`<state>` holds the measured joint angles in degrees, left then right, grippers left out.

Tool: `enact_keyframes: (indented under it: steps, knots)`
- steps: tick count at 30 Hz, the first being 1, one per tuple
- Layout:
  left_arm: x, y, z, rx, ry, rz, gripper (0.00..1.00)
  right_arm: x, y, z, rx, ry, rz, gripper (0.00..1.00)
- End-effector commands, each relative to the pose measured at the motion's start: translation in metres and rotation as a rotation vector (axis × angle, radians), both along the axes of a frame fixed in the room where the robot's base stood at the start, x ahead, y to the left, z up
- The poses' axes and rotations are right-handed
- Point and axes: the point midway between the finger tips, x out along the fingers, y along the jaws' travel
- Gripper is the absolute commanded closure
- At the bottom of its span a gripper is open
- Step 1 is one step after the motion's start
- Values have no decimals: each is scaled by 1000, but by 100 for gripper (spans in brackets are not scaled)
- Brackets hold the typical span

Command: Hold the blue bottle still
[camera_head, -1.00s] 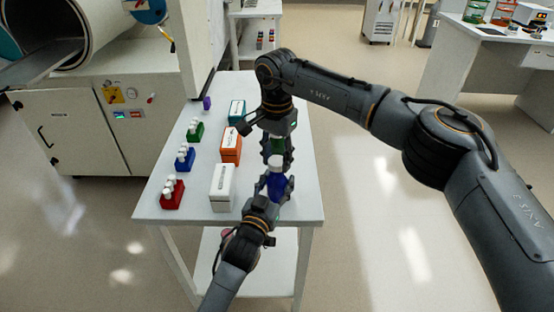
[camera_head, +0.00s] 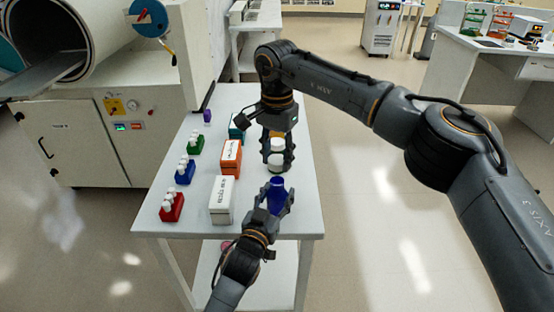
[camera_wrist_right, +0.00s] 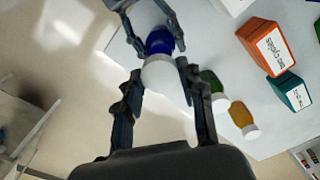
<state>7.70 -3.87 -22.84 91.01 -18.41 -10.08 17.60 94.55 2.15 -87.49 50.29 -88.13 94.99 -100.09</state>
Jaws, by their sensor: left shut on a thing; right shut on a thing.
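The blue bottle (camera_head: 277,196) stands upright near the table's front right edge, its blue top showing without a cap in the head view. My left gripper (camera_head: 275,200) is shut around it from the front; a finger also shows beside the blue bottle (camera_wrist_right: 160,40) in the right wrist view. The cap appears apart from the bottle, with a small gap.
Behind are a green bottle (camera_wrist_right: 208,80) and an amber bottle (camera_wrist_right: 240,114), close to my right gripper. White (camera_head: 221,200), orange (camera_head: 231,157) and teal boxes (camera_wrist_right: 291,93) stand to the left. Red (camera_head: 172,207), blue (camera_head: 185,173) and green racks (camera_head: 196,144) line the table's left side.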

Motion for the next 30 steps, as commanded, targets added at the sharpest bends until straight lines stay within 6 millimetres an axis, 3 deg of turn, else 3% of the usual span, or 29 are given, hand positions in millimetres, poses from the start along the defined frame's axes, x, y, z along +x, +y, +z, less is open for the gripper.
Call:
enact_keyframes:
  steps: [1, 4, 5, 17, 30]
  knots:
    - [0, 0, -2, 1, 4, 1, 46, 0, 0, 0, 0, 0, 0, 99]
    - [0, 0, -2, 1, 4, 0, 26, 0, 0, 0, 0, 0, 0, 99]
    - [0, 0, -2, 1, 3, 0, 24, 0, 0, 0, 0, 0, 0, 99]
    - [-6, 2, -1, 1, 2, 0, 24, 0, 0, 0, 0, 0, 0, 99]
    - [-86, 31, -2, 0, 4, 0, 24, 0, 0, 0, 0, 0, 1, 99]
